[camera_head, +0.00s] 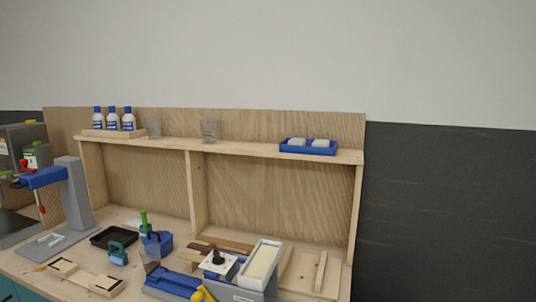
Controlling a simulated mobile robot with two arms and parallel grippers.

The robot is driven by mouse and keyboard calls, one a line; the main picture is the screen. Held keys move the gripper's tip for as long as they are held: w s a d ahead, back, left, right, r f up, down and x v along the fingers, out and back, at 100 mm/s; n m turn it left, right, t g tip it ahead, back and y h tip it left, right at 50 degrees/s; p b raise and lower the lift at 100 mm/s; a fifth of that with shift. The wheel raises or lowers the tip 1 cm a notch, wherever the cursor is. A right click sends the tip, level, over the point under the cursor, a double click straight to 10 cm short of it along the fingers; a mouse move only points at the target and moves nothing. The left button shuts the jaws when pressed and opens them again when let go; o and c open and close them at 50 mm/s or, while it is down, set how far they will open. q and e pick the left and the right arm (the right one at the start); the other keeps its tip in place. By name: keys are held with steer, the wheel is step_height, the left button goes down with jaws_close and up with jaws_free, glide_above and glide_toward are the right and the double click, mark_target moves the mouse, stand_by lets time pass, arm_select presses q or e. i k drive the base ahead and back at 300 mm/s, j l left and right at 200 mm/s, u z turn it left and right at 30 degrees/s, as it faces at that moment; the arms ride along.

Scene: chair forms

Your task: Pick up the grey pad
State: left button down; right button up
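I cannot clearly pick out one grey pad. Two pale whitish-grey blocks, one on the left (297,142) and one on the right (320,143), lie in a blue tray (308,151) on the right part of the upper shelf. They are small, and I cannot tell whether either is the pad. On the bench, a grey box (244,279) has a white rim around a cream-coloured top (260,263). Neither of my grippers shows in the head view.
The wooden bench carries a grey press with a blue arm (76,195), a black tray (113,236), a blue holder (157,243) and a blue vise-like tool (172,282). White bottles (112,120) and clear cups (209,131) stand on the shelf (240,149).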

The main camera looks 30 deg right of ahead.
mark_target(300, 142)
steer(key=i+j+z, duration=0.15)
steer(key=i, duration=0.3)
steer(key=i+j+z, duration=0.15)
steer(key=i+j, duration=0.2)
steer(key=i, duration=0.15)
